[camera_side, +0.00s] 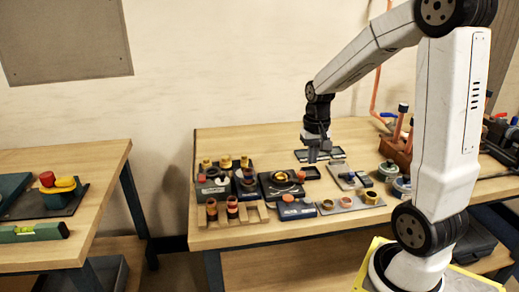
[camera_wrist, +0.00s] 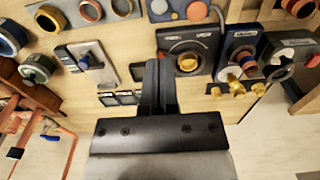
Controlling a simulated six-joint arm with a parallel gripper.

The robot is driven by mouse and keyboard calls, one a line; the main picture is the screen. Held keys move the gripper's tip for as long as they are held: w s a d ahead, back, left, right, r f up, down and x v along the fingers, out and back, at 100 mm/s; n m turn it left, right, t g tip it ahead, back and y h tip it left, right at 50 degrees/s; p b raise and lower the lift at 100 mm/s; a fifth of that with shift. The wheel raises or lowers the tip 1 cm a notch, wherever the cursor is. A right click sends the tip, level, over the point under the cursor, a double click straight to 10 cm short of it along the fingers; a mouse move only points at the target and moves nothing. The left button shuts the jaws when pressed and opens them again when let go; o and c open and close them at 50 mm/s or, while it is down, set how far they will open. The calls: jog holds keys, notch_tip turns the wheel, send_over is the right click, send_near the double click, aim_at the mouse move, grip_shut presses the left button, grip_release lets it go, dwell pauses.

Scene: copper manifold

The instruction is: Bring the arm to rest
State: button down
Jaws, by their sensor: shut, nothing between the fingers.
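My gripper (camera_side: 318,154) hangs pointing down above the back middle of the wooden workbench (camera_side: 250,147). In the wrist view my gripper (camera_wrist: 158,65) shows its two dark fingers together, with nothing between them. A dark block with a ring-shaped brass-coloured part (camera_side: 281,177) sits in front and to the left of it in the side view. The same block shows ahead of the fingertips, slightly right, in the wrist view (camera_wrist: 188,62). I cannot tell how far above the bench the fingertips are.
Fixtures with brass and copper fittings (camera_side: 225,162) stand at left. A wooden rack (camera_side: 240,213) lies at the front edge. Grey plates with rings (camera_side: 352,201) lie front right. A copper pipe assembly (camera_side: 397,148) stands right. A second table (camera_side: 95,170) is across a gap.

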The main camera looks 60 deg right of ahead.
dwell(0.3)
jog(key=a+f+n+t, duration=0.1)
jog(key=a+f+n, duration=0.2)
jog(key=a, duration=0.6)
jog(key=a+f+n+t, duration=0.1)
jog(key=a+f+n, duration=0.2)
jog(key=a+n, duration=0.3)
jog(key=a, duration=0.3)
jog(key=shift+s+a, duration=0.3)
jog(key=shift+s, duration=0.1)
